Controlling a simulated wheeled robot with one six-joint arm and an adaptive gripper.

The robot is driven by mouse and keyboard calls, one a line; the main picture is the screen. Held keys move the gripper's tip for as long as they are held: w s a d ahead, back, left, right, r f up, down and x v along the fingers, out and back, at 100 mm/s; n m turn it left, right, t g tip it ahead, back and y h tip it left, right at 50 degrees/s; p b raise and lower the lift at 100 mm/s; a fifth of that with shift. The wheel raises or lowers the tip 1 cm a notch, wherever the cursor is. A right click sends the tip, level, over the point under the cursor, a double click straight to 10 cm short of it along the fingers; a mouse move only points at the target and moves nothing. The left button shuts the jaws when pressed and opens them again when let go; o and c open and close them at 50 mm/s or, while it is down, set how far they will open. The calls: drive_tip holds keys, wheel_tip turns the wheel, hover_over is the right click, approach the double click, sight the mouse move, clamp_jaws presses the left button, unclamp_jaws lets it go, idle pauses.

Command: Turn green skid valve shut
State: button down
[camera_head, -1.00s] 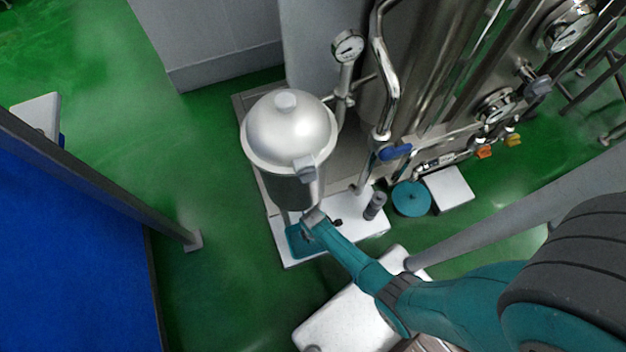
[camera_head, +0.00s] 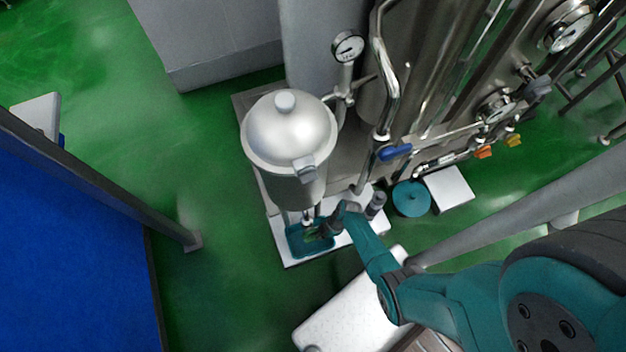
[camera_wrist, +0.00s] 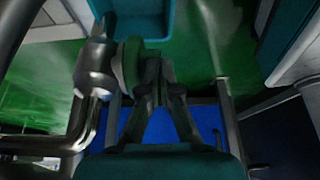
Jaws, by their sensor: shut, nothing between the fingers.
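The green valve handle (camera_wrist: 131,63) stands edge-on in the wrist view, beside its metal valve body (camera_wrist: 96,68) on a bent steel pipe. My gripper (camera_wrist: 160,72) is shut and empty. Its fingertips lie just right of the handle in that picture; I cannot tell whether they touch it. In the head view the valve body (camera_head: 307,217) sits low under the silver tank, and a little green of the handle shows below it. My gripper (camera_head: 328,229) is just to its right. How far the handle is turned is unclear.
The lidded silver tank (camera_head: 290,130) stands above the valve. A teal tray (camera_head: 297,246) lies below it on a white base. A grey cylinder (camera_head: 376,200) and a blue-handled valve (camera_head: 395,152) are to the right. Green floor is open at left.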

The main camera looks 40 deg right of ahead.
drive_tip(key=shift+d+f, duration=0.3)
idle(0.4)
drive_tip(key=shift+r, duration=0.1)
